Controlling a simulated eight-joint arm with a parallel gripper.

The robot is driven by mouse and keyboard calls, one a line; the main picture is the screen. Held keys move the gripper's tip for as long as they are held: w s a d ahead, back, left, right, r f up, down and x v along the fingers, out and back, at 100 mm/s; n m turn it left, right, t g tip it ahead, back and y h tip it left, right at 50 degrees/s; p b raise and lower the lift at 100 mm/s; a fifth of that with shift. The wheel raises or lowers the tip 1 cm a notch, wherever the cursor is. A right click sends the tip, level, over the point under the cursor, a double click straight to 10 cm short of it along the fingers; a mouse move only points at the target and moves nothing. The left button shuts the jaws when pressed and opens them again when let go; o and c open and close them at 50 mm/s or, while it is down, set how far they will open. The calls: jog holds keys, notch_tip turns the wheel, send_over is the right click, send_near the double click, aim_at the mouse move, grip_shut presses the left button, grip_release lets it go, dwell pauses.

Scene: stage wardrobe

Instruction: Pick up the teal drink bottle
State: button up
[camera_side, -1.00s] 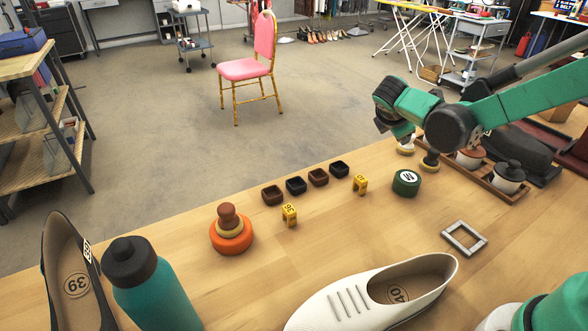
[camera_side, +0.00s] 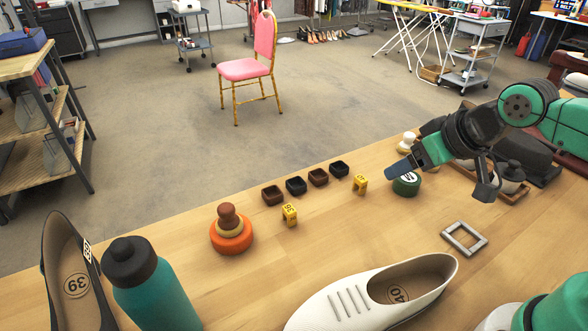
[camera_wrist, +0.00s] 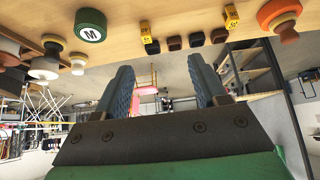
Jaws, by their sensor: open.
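The teal drink bottle (camera_side: 160,295) stands upright at the lower left of the side view, with a dark cap; its base is cut off by the frame edge. It does not show in the wrist view. My gripper (camera_side: 393,172) is at the right of the side view, above the table near the green M tin, far from the bottle. In the wrist view my gripper (camera_wrist: 162,85) has its two blue fingers wide apart with nothing between them.
A black shoe (camera_side: 72,270) stands just left of the bottle. An orange stacked piece (camera_side: 231,236) and a white shoe (camera_side: 375,292) are to its right. Small dark cups (camera_side: 297,186), yellow markers (camera_side: 289,214), the green tin (camera_side: 406,185) and a grey frame (camera_side: 464,238) lie farther right.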

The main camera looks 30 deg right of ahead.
dwell(0.4)
jog(key=o, duration=0.5)
jog(key=shift+o, duration=0.2)
jog(key=m+g+y, duration=1)
jog(key=m+y, duration=0.6)
jog(key=y, duration=0.2)
send_near(150, 290)
jog(key=w+a+f, duration=0.2)
jog(key=a+f, duration=0.1)
jog(key=a, duration=0.2)
jog(key=shift+s+a+f, duration=0.1)
jog(key=shift+s+a, duration=0.1)
jog(key=shift+a, duration=0.75)
jog(key=shift+s+a+r, duration=0.1)
jog(key=shift+s+a, duration=0.1)
jog(key=shift+a, duration=0.75)
jog(key=shift+s+a+f, duration=0.1)
jog(key=shift+s+a, duration=0.05)
jog(key=shift+a, duration=0.8)
